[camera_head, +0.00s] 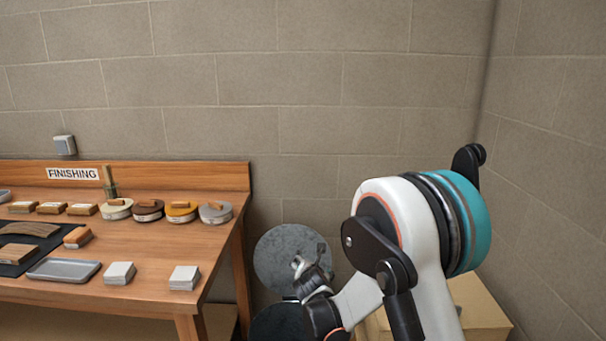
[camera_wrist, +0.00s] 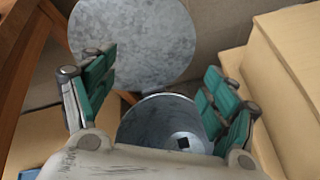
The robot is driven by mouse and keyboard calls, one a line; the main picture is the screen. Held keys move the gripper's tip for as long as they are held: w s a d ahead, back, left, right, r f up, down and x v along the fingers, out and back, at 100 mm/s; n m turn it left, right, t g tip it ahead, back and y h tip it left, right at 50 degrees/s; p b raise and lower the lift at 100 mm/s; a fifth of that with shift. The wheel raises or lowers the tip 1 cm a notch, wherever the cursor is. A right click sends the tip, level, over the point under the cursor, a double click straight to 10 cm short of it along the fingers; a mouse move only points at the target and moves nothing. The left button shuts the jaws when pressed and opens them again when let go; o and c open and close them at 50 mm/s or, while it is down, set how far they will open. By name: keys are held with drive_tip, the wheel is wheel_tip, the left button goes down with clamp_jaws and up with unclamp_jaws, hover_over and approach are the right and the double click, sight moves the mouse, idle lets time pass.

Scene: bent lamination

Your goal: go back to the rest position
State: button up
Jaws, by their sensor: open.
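My gripper (camera_head: 312,270) is at the lower middle of the head view, to the right of the workbench and in front of a round grey metal disc. In the wrist view my gripper (camera_wrist: 156,82) has its teal-padded fingers spread wide apart. Nothing is between them. My arm reaches in from the right and is bent low.
The finishing bench (camera_head: 150,255) on the left holds sanding blocks, round tins, a grey tray (camera_head: 64,270) and white blocks. A grey disc (camera_wrist: 135,40) stands upright behind a round metal container (camera_wrist: 165,125) with a dark square inside. Tan boxes (camera_wrist: 290,75) stand right.

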drive_tip(key=s+d+r+m+g, duration=0.1)
drive_tip(key=s+d+r+m, duration=0.55)
drive_tip(key=s+r, duration=0.25)
drive_tip(key=s+d+r+m+g, duration=0.2)
drive_tip(key=s+d+r+m, duration=0.4)
drive_tip(key=s+r+m, duration=0.2)
drive_tip(key=s+d+m+g, duration=0.1)
drive_tip(key=s+d+m, duration=0.1)
drive_tip(key=s+m, duration=0.5)
drive_tip(key=s+d+m+g, duration=0.1)
drive_tip(key=s+m, duration=0.7)
drive_tip(key=s, duration=1.1)
drive_tip(key=shift+s+d+f, duration=0.2)
drive_tip(key=shift+s+d, duration=0.2)
drive_tip(key=shift+d, duration=0.5)
